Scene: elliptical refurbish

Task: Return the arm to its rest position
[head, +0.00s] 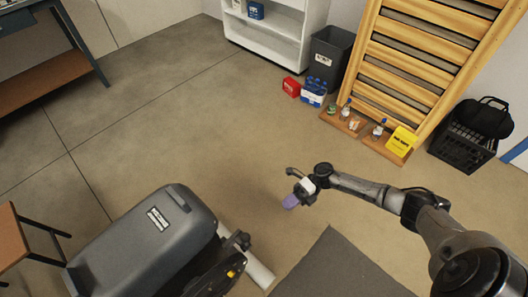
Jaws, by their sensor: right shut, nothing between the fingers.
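My right arm (360,187) reaches in from the right edge, stretched out above the bare floor. My right gripper (297,194) is at its far end, near the middle of the view, shut with nothing held. A small purple patch shows at its tip; I cannot tell what it is. The gripper is apart from the grey elliptical machine (140,245), which is at the lower left. My left gripper is not in view.
A dark mat (335,268) lies at the bottom. Wooden wall bars (420,55), low boards with bottles (343,122), a bin (329,60) and a black crate (462,142) line the back right. A workbench (45,80) is upper left. The middle floor is clear.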

